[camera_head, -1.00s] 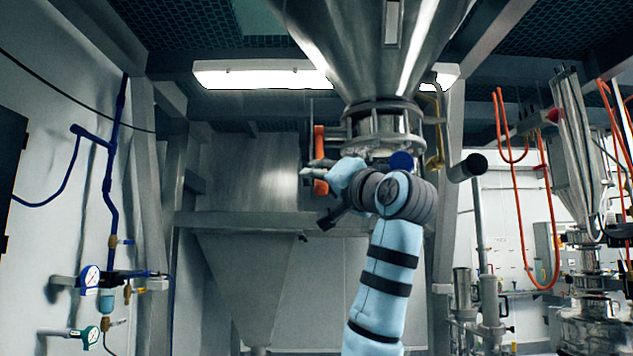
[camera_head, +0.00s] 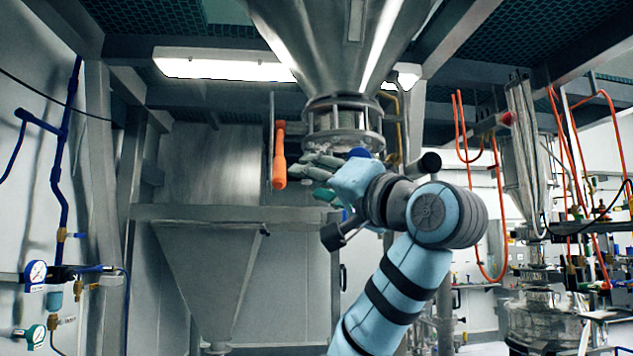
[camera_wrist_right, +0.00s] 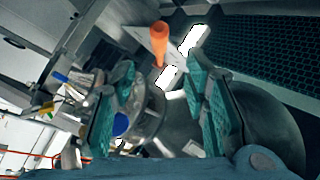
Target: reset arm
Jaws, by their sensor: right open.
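My right gripper (camera_head: 312,170) is raised in front of the outlet of the large steel hopper, its fingers pointing left. In the right wrist view my right gripper (camera_wrist_right: 160,108) has its two green-padded fingers spread apart with nothing between them. An orange handle (camera_head: 279,160) hangs upright just left of the fingertips, apart from them. It also shows in the right wrist view (camera_wrist_right: 159,42), beyond the fingers. My left gripper is in neither view.
The steel hopper (camera_head: 325,40) with its caged outlet (camera_head: 343,120) is above and behind my right gripper. A blue knob (camera_head: 358,153) is close behind the wrist. Gauges (camera_head: 37,272) and blue pipes are on the left wall. Orange hoses (camera_head: 462,130) hang at the right.

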